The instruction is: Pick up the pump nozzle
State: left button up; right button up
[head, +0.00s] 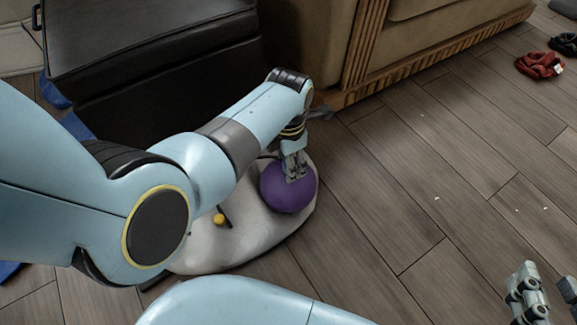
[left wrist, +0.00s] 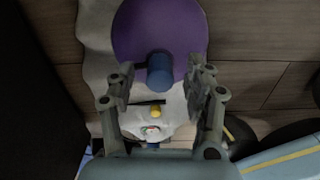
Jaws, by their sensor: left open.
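My left gripper (head: 295,174) points down over a purple ball-like object (head: 287,195) on a whitish cushion-like mat (head: 245,248). In the left wrist view its open fingers (left wrist: 165,76) stand on either side of a short blue cylinder (left wrist: 160,72), with gaps at both sides. The cylinder lies in front of the purple object (left wrist: 160,28); it may be the pump nozzle, but I cannot be sure. A small yellow piece (head: 218,219) by a thin black stick lies on the mat, also seen in the left wrist view (left wrist: 155,112). My right gripper (head: 546,287) is open and empty at the lower right.
A black leather seat (head: 155,75) stands behind my left arm. A tan sofa with a carved wooden base (head: 440,55) is at the back. A red item (head: 540,65) lies on the floor at the far right. The wooden floor (head: 420,190) in the middle is mostly clear.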

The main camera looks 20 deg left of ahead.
pick_arm(q)
grip_shut()
dwell(0.3)
